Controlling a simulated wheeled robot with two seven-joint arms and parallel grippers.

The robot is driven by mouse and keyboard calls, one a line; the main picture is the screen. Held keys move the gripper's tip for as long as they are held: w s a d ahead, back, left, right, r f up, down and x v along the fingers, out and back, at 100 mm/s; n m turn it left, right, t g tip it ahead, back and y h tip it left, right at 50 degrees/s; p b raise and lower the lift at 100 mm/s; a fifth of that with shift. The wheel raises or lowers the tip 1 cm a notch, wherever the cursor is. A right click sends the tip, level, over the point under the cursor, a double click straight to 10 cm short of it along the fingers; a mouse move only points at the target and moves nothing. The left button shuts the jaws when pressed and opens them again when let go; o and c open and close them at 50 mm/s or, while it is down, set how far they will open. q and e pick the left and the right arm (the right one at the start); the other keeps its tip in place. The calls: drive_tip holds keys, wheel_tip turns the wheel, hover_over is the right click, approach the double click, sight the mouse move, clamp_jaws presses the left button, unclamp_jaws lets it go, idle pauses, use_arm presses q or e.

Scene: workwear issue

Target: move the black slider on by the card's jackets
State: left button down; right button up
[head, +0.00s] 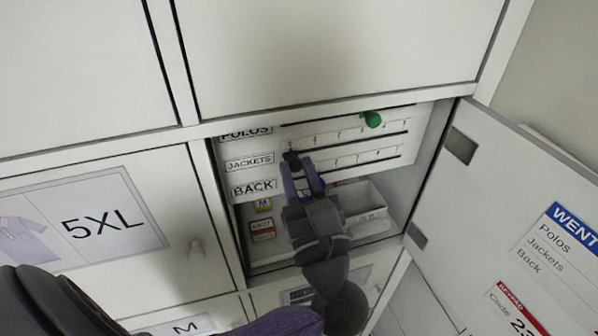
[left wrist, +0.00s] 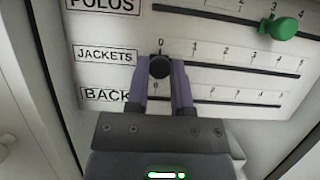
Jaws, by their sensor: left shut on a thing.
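The white slider board (head: 350,170) stands inside an open locker, with rows labelled POLOS, JACKETS (left wrist: 103,53) and BACK. The black slider (left wrist: 160,66) sits at the 0 mark of the JACKETS row. My left gripper (head: 297,167) is shut on the black slider, with a finger on each side of it in the left wrist view. The green slider (left wrist: 281,27) is on the POLOS row near 3. The card (head: 561,240) on the open door lists Polos, Jackets and Back under WENT; its numbers are out of view. My right gripper is not in view.
The open locker door (head: 480,190) stands to the right. A white bin (head: 365,208) and small labels (head: 262,228) are under the board. Closed lockers are around it, one marked 5XL (head: 104,222). The JACKETS slot is clear to the right of the slider.

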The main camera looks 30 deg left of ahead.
sight(315, 143)
use_arm(q)
drive_tip(key=shift+w+d+f, duration=0.15)
drive_tip(key=shift+w, duration=0.1)
drive_tip(key=shift+w+d+b, duration=0.8)
drive_tip(key=shift+w+b, duration=0.1)
drive_tip(key=shift+b, duration=0.05)
drive_tip(key=shift+w+d, duration=0.25)
drive_tip(key=shift+w, duration=0.05)
drive_tip(key=shift+c, duration=2.4)
unclamp_jaws()
